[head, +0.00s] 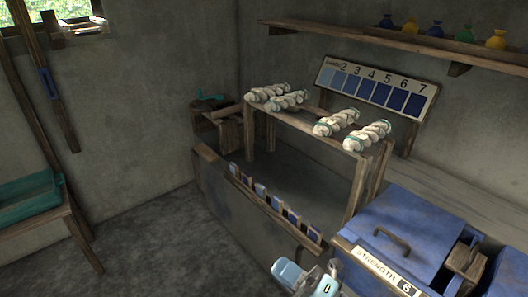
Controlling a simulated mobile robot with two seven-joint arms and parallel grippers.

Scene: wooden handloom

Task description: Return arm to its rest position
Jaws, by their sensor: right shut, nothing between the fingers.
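My right gripper (333,268) shows at the bottom edge, right of centre, as light-blue and grey parts. It is shut with nothing in it. It is in front of the low wooden-edged trough and left of the blue box (395,240) with the "STRENGTH 6" label, apart from the yarn. The rest of my right arm is mostly cut off by the frame. My left gripper is not in view.
White yarn skeins (352,122) lie on a wooden rack (310,132). A numbered blue shade chart (375,88) stands behind it. A shelf (400,40) holds small coloured bags. A green tray (28,198) sits at left. The floor (150,240) between is clear.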

